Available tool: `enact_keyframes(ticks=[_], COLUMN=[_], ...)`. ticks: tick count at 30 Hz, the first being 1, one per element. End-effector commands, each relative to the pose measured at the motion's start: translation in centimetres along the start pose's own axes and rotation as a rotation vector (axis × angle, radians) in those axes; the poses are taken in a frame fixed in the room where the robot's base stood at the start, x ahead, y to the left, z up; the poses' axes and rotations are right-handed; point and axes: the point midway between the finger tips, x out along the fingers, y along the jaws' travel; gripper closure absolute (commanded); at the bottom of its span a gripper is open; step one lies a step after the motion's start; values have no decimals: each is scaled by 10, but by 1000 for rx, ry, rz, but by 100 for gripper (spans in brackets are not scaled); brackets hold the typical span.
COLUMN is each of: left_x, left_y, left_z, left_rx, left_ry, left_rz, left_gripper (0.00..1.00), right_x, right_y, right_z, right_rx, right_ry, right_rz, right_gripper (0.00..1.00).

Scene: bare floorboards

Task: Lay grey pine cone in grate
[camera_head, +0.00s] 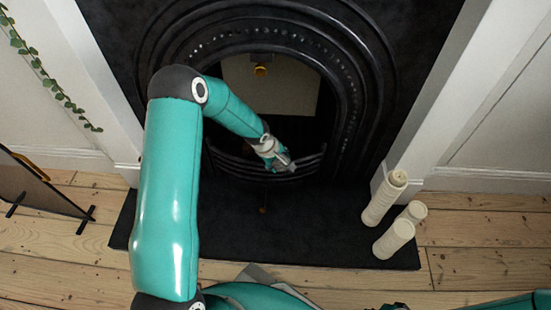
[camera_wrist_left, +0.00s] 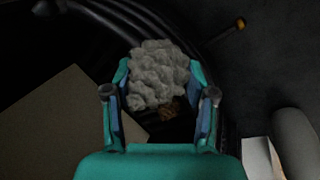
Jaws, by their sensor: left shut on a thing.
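The grey pine cone (camera_wrist_left: 158,72) shows large in the left wrist view, between the two fingers of my left gripper (camera_wrist_left: 160,88), which is shut on it. A small brown patch (camera_wrist_left: 169,107) shows at its lower edge; I cannot tell whether it belongs to the cone. In the head view my left gripper (camera_head: 284,163) is at the fireplace opening, by the bars of the black grate (camera_head: 235,166). The cone cannot be made out clearly there. I cannot tell whether the cone touches the grate. My right gripper does not show.
A black fireplace surround (camera_head: 352,90) arches around the opening. A dark hearth slab (camera_head: 320,225) lies in front, with several cream candles (camera_head: 393,240) at its right. A pale panel (camera_head: 270,95) with a brass knob stands inside the opening. A dark screen (camera_head: 35,185) stands at left.

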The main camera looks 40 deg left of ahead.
Motion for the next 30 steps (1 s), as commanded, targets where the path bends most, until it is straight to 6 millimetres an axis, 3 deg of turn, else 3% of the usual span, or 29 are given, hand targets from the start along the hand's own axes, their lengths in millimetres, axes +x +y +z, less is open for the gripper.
enact_keyframes(ticks=[1, 10, 12, 30], left_x=[-5, 3, 14, 36], left_y=[4, 23, 27, 78], left_z=[-2, -23, -32, -86], left_rx=[-1, -2, -2, -1], left_ry=[-1, 1, 7, 3], left_rz=[-1, 0, 1, 4], left_gripper=[65, 65, 65, 65], right_x=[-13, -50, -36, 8], right_y=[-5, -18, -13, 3], right_z=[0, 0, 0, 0], right_rx=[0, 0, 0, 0], right_ry=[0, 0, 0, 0], right_rz=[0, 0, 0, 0], right_gripper=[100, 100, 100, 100])
